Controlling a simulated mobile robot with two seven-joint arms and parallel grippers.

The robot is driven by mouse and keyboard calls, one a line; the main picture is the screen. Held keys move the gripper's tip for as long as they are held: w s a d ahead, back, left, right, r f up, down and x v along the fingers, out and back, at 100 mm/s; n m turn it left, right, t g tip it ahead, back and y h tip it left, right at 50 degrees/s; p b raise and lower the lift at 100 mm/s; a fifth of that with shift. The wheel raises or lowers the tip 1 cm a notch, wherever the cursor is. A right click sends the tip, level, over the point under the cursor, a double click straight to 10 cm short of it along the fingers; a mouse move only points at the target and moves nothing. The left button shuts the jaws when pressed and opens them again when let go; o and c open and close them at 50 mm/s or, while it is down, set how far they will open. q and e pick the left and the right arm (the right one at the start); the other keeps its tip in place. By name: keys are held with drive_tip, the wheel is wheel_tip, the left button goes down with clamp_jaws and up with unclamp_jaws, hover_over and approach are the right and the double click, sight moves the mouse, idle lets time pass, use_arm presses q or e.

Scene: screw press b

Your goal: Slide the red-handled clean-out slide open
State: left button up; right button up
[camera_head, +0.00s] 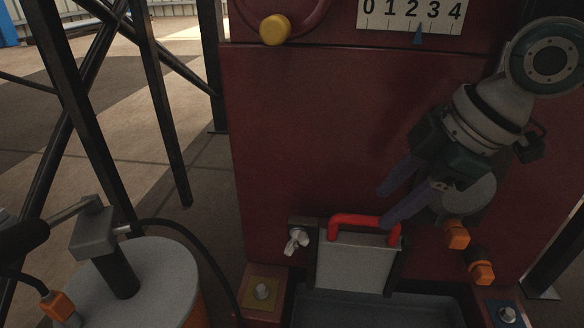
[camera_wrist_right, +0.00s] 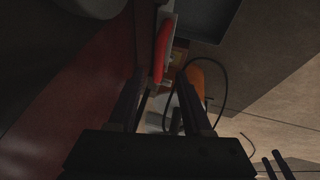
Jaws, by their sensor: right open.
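The clean-out slide (camera_head: 350,265) is a grey plate with a red handle (camera_head: 362,221) along its top, low on the front of the dark red press. It stands between dark side guides, above a dark tray (camera_head: 375,308). My right gripper (camera_head: 382,207) is open, its two dark fingers pointing down and left, just above and in front of the handle's right part. In the right wrist view the red handle (camera_wrist_right: 162,52) shows beyond the open fingers (camera_wrist_right: 160,90). It does not look gripped; whether a finger touches it I cannot tell. My left gripper is not in view.
A wing-type fastener (camera_head: 296,240) sits left of the slide. Orange fittings (camera_head: 458,235) are to its right. A yellow knob (camera_head: 275,29) and a 0–4 scale (camera_head: 411,14) are above. A grey-topped drum (camera_head: 165,285) with a hose stands at lower left, beside black frame legs (camera_head: 160,100).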

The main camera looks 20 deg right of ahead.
sight(370, 219)
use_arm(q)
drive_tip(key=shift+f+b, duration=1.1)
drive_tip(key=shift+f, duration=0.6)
use_arm(e)
drive_tip(key=shift+x, duration=1.9)
clamp_jaws()
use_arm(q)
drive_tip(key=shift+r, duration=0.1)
use_arm(e)
drive_tip(key=shift+r, duration=0.1)
